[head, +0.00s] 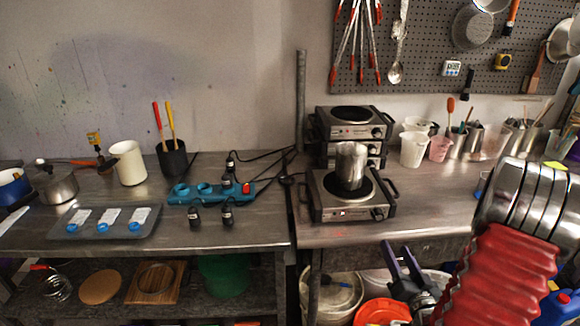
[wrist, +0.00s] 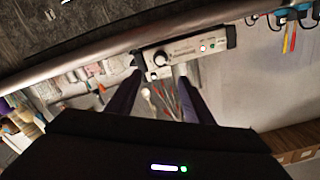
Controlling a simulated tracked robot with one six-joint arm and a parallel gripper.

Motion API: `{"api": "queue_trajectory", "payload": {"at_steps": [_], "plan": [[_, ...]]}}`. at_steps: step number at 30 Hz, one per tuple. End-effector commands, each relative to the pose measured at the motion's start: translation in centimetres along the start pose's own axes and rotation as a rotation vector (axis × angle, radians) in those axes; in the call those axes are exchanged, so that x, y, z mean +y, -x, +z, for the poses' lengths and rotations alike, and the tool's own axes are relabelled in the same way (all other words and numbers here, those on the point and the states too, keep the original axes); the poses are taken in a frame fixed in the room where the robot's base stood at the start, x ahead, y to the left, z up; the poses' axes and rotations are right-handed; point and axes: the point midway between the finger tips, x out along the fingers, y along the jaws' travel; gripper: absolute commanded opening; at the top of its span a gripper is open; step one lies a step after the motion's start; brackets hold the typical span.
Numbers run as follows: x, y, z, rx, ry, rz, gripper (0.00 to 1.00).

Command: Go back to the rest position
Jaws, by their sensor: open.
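My gripper (head: 398,254) is low in front of the right metal table's front edge, above the buckets on the floor. Its two dark fingers are apart with nothing between them, and it is apart from the table. In the wrist view my gripper (wrist: 160,80) is open toward a hot plate front panel (wrist: 185,48), which appears upside down. In the head view this front hot plate (head: 350,194) holds a metal beaker (head: 350,165). My red-sleeved arm hides the right end of the table.
Stacked hot plates (head: 352,128) stand behind. A teal power strip (head: 210,192) and a grey tray (head: 104,222) lie on the left table. Cups (head: 414,149) stand at the back right. A white bucket (head: 332,292) and an orange bucket (head: 382,311) are below my gripper.

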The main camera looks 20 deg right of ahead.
Motion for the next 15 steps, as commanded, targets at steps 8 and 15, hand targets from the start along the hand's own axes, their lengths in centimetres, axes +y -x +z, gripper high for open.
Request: {"api": "queue_trajectory", "payload": {"at_steps": [8, 15], "plan": [[0.8, 0.1, 1.5, -0.059, 0.030, 0.031, 0.47], [4.7, 1.3, 6.5, -0.273, 0.079, 0.181, 0.47]]}}
